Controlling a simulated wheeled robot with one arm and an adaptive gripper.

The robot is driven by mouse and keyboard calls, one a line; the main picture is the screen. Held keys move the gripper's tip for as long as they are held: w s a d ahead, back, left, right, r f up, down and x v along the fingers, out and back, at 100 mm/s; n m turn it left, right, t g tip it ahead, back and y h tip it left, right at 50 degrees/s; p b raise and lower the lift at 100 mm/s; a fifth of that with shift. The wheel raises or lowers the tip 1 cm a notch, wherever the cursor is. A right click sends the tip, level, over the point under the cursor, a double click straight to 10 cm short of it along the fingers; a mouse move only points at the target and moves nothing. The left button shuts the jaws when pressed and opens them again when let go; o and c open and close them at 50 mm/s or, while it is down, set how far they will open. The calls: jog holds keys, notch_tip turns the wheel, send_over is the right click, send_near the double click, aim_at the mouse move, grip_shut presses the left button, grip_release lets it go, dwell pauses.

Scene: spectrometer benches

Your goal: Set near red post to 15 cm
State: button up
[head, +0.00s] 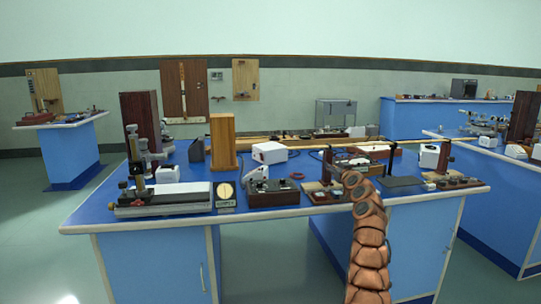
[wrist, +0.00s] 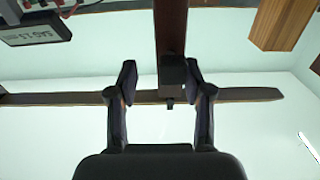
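In the wrist view my gripper (wrist: 160,68) is open, its two dark fingers apart. A dark reddish post (wrist: 171,25) runs down from the top edge between them. A small black block (wrist: 172,73) sits at its end, between the fingertips, closer to the right finger; a gap shows on the left. In the head view two slim dark posts stand on the blue bench, one left of my copper arm (head: 328,165) and one to its right (head: 444,156). My gripper is hidden there behind the arm. I cannot tell which post is between the fingers.
A long brown bar (wrist: 245,95) crosses behind the fingers. A dark box with white lettering like "SAG 1.5" (wrist: 35,29) is at upper left. On the bench (head: 90,214) stand a spectrometer-like instrument (head: 165,197), a wooden block (head: 222,143) and several small devices. Another bench is at right.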

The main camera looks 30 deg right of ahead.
jog(key=b+v, duration=0.2)
jog(key=b, duration=0.2)
jog(key=b+v, duration=0.2)
jog(key=b, duration=0.3)
jog(key=a+b+v, duration=0.1)
jog(key=b+v, duration=0.2)
jog(key=b, duration=0.2)
jog(key=shift+r, duration=0.3)
jog(key=w+a+r+g+y+p, duration=0.2)
jog(key=w+a+r+p, duration=0.15)
jog(key=a, duration=0.35)
jog(key=w+a+r+g+y+p, duration=0.1)
jog(key=w+a+r+y+p, duration=0.15)
jog(key=a+p, duration=0.35)
jog(key=s+a+r+g+y+p, duration=0.1)
jog(key=a+r+g+p, duration=0.1)
jog(key=a, duration=0.8)
jog(key=s+a+r+g+y+p, duration=0.1)
jog(key=a+p, duration=0.3)
jog(key=a, duration=0.5)
jog(key=shift+s+a+r+g+y, duration=0.35)
jog(key=shift+s+a+r+g, duration=0.05)
jog(key=shift+s, duration=0.15)
jog(key=shift+d, duration=0.1)
